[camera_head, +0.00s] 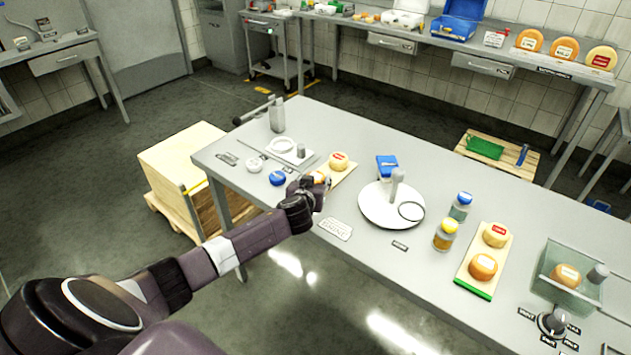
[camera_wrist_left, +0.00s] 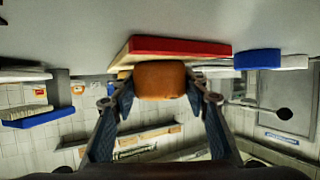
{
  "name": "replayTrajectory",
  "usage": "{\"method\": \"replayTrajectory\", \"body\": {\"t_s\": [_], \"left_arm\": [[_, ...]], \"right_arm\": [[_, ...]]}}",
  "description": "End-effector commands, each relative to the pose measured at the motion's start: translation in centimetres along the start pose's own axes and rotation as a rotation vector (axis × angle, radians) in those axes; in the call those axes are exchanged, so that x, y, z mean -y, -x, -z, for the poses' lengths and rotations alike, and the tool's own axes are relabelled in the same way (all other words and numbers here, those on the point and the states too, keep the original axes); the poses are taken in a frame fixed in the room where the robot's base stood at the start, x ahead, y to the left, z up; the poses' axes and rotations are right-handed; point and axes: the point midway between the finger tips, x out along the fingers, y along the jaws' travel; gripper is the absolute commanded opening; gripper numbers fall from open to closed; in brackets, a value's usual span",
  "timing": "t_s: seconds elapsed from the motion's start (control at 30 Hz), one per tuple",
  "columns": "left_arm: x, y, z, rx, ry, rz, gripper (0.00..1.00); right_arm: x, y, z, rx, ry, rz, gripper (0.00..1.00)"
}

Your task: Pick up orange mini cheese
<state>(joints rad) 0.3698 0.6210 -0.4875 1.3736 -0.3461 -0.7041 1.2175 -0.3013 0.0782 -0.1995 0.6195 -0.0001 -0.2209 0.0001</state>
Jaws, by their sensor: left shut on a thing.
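My left gripper (camera_head: 318,182) is at the near edge of the main table, beside a wooden board (camera_head: 343,176). In the left wrist view its two fingers (camera_wrist_left: 160,88) are shut on an orange mini cheese (camera_wrist_left: 160,78), one finger on each side. In the head view the gripper mostly hides this cheese. The board's red edge (camera_wrist_left: 180,46) shows just behind the cheese in the wrist view; I cannot tell whether they touch. My right gripper is not in view.
Right of the gripper stand a white round plate with a post (camera_head: 380,208), two bottles (camera_head: 445,236), a green-edged board (camera_head: 470,283) with two cheeses, and a glass box (camera_head: 548,285). The table's near edge is close.

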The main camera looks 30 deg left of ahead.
Motion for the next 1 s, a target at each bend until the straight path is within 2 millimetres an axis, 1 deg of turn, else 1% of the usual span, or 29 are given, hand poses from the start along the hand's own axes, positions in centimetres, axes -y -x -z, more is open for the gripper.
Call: {"method": "replayTrajectory", "body": {"t_s": [0.17,0.27,0.37,0.47,0.57,0.8,0.9,1.0], "left_arm": [[0.0,0.0,0.2,-0.001,0.000,0.000,0.15],[0.1,0.2,0.6,-0.002,0.002,0.001,0.15],[0.1,0.6,1.6,-0.004,0.002,0.001,0.15],[0.0,1.2,3.1,-0.004,0.002,-0.001,0.15],[0.0,2.1,5.4,-0.008,0.003,-0.002,0.15],[0.0,4.8,11.8,-0.008,0.003,-0.002,0.15],[-0.1,5.8,14.1,-0.007,0.003,-0.002,0.15],[0.0,6.6,16.0,-0.005,0.003,-0.001,0.15]], "right_arm": [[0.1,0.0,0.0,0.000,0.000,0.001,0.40],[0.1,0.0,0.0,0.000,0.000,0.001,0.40],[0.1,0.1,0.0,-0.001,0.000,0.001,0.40],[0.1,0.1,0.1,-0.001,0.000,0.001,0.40],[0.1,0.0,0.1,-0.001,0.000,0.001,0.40],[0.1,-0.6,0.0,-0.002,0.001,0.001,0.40],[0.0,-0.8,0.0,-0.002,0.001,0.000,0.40],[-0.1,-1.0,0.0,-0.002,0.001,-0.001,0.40]]}}
